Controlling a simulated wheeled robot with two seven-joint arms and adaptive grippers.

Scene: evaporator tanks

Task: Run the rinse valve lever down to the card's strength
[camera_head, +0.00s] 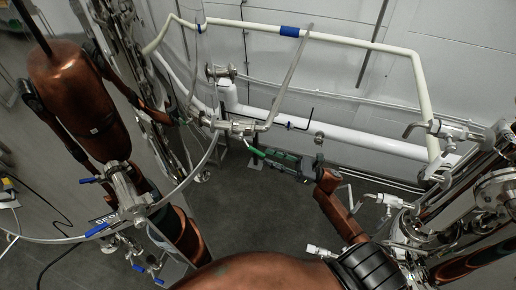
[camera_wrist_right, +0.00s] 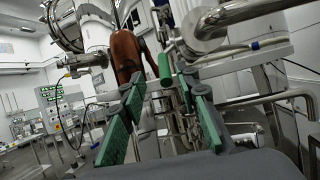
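The rinse valve lever appears to be the short green grip (camera_head: 256,152) below a steel valve fitting (camera_head: 237,127) in the middle of the head view. It slants down to the right, toward my right gripper. The green grip also shows in the right wrist view (camera_wrist_right: 165,69), ahead of and between the fingers. My right gripper (camera_head: 279,163) has green finger pads. In the wrist view its fingers (camera_wrist_right: 165,95) are spread with a clear gap, and the grip appears just beyond or at the tips. Contact cannot be told. My left gripper cannot be made out. No readable card shows.
White and bent steel pipes (camera_head: 350,130) run along the wall behind. Steel valves and piping (camera_head: 435,130) crowd the right side. A blue-handled valve (camera_head: 128,190) and a partly hidden sign stand at lower left. A control panel (camera_wrist_right: 62,108) shows far left in the wrist view.

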